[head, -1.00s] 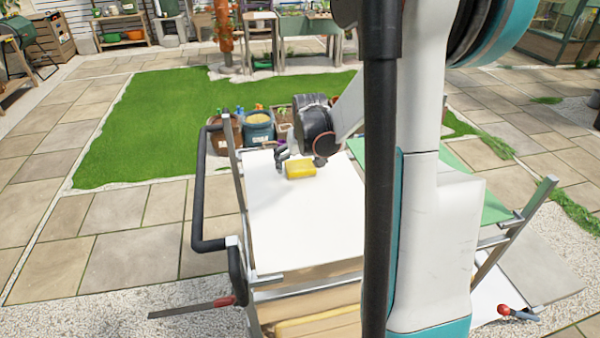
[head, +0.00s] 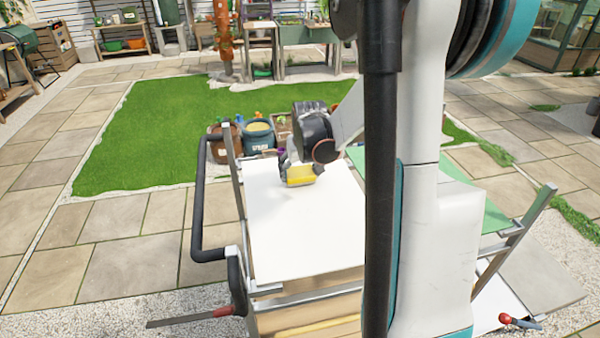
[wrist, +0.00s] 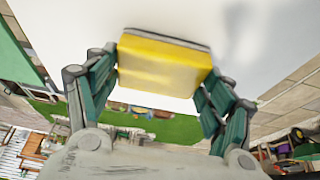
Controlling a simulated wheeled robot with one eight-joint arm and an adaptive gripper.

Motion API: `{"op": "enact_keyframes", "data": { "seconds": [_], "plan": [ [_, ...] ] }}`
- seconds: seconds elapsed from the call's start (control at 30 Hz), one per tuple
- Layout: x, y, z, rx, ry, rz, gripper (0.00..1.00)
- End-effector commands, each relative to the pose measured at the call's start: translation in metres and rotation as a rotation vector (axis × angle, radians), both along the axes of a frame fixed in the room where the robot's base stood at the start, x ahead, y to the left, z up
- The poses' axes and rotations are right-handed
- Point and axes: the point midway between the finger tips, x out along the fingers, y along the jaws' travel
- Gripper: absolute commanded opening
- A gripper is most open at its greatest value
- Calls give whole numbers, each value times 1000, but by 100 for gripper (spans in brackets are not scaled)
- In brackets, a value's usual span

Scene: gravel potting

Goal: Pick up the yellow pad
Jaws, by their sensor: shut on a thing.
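The yellow pad (head: 300,176) is a small block near the far end of the white tabletop (head: 300,235). In the wrist view the pad (wrist: 162,66) fills the space between the fingers and shows a dark grey layer along its far edge. My gripper (head: 297,172) is shut on the pad, with a finger at each side of it. It also shows in the wrist view (wrist: 160,82). I cannot tell whether the pad's underside touches the tabletop.
The white tabletop around the pad is bare. Pots and a blue-green bucket (head: 258,133) stand beyond its far edge. A green surface (head: 480,208) lies to the right, behind my arm. A black handle rail (head: 201,200) runs along the left side.

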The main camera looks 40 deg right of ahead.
Motion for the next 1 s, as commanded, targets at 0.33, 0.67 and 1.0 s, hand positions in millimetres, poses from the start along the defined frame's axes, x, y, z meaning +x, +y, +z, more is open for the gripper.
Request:
{"op": "enact_keyframes", "data": {
  "seconds": [0.33,0.67,1.0],
  "plan": [
    [0,0,73,0,0,0,46],
    [0,0,157,0,0,0,46],
    [0,0,191,0,0,0,46]
  ]
}}
